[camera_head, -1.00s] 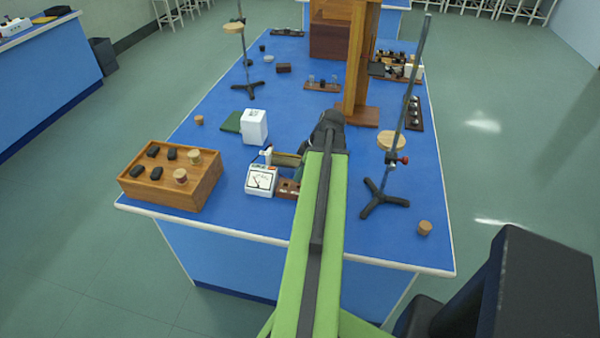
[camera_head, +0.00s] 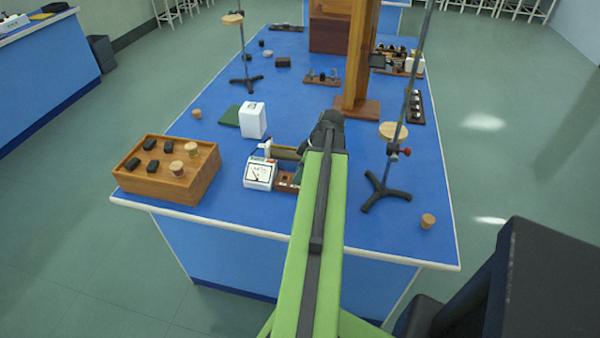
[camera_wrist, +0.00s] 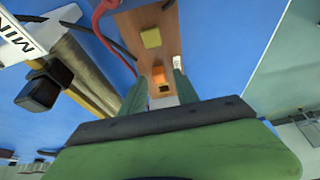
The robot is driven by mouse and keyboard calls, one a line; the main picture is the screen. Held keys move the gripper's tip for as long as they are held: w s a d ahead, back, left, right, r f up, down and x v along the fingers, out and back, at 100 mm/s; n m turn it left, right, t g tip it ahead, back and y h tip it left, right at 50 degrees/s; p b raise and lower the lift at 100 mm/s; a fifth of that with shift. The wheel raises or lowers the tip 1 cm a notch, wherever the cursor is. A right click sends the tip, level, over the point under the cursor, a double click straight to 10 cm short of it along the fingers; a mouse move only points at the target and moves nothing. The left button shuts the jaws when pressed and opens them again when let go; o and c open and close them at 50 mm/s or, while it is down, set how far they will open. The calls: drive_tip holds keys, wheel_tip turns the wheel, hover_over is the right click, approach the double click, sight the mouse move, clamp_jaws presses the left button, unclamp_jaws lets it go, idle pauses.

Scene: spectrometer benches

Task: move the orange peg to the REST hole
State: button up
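In the wrist view, a wooden peg board (camera_wrist: 182,30) lies ahead of my gripper (camera_wrist: 160,76). The two green fingers are apart. A small orange peg (camera_wrist: 158,75) shows between them in the picture, with a dark square spot just below it. I cannot tell whether the fingers touch the peg. A yellow block (camera_wrist: 151,38) sits farther along the board. A small white label is by the right finger, too small to read; I cannot make out the REST hole. In the head view my arm hides the gripper and most of the board (camera_head: 285,186).
A white meter (camera_head: 260,173) stands left of the board. A wooden box (camera_head: 150,186) with black and cork stoppers is farther left. A stand (camera_head: 387,190) with a cork ring is close on the right. A red cable (camera_wrist: 97,22) runs beside the board.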

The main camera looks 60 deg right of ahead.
drive_tip(key=shift+o, duration=0.2)
drive_tip(key=shift+r, duration=0.1)
drive_tip(key=p+v, duration=1.6)
drive_tip(key=v, duration=0.1)
drive_tip(key=shift+r, duration=0.1)
